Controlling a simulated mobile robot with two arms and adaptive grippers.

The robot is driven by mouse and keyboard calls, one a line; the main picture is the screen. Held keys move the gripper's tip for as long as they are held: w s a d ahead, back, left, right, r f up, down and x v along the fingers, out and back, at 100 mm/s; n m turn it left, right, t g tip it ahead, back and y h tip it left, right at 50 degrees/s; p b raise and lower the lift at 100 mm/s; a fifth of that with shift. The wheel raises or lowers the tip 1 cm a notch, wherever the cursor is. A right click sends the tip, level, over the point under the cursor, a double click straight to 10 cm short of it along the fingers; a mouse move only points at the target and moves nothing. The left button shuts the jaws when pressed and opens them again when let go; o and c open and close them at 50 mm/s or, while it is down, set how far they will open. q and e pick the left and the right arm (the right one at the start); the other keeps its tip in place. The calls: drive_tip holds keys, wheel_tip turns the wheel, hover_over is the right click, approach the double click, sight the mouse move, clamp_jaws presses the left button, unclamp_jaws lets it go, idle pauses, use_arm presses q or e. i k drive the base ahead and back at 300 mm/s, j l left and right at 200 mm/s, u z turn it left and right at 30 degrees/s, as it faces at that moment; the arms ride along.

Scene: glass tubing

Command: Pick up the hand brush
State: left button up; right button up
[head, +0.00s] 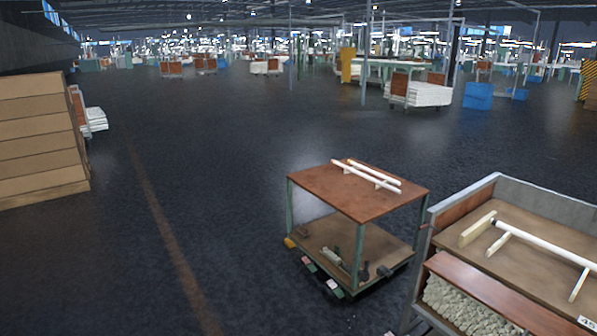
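I cannot pick out a hand brush for certain. Several small objects lie on the lower shelf of a wheeled cart (358,192) right of centre in the head view. One is a pale grey-green elongated piece (331,256) near the middle of that shelf. A dark object (384,271) lies at its right front edge. They are too small to identify. White tubing pieces (365,174) lie on the cart's brown top. Neither of my grippers shows.
A larger trolley (470,188) with white tubing on its board stands at the lower right, close to the cart. Stacked brown boxes (40,140) stand at the left. The dark floor (220,180) between is clear. Blue bins (478,96) stand farther back.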

sight(302, 230)
drive_tip(key=i+j+u, duration=0.35)
drive_tip(key=i, duration=0.45)
drive_tip(key=i+u, duration=0.35)
drive_tip(key=i, duration=0.5)
